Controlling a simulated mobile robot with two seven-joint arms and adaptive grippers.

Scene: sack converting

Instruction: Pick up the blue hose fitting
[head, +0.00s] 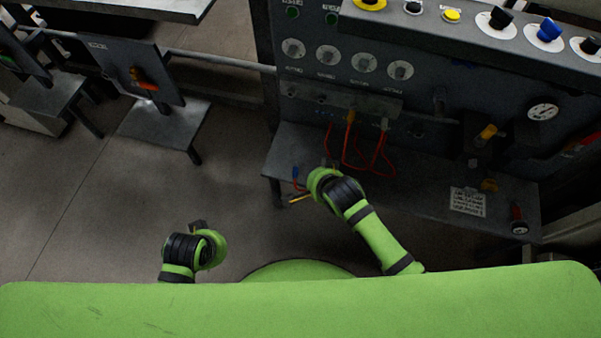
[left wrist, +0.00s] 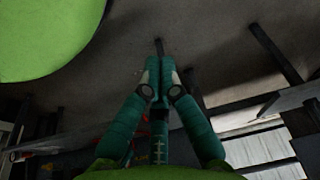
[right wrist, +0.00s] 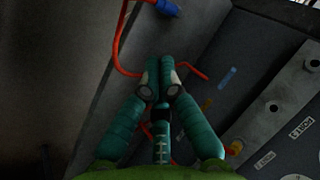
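The blue hose fitting (head: 296,172) is small and sits at the left end of the grey shelf (head: 283,150), with a bit of red hose below it. In the right wrist view the blue fitting (right wrist: 167,8) is at the top edge, partly cut off, on the end of a red hose (right wrist: 118,45). My right gripper (right wrist: 160,66) has its fingertips together and looks empty, apart from the fitting. In the head view it is over the shelf's front edge, right of the fitting, its fingertips mostly hidden. My left gripper (left wrist: 154,72) is shut and empty, over the floor (head: 198,226).
Red hoses (head: 380,160) hang from the panel's ports onto the shelf. A yellow object (head: 300,198) is at the shelf's front left edge. Open floor (head: 100,200) lies left.

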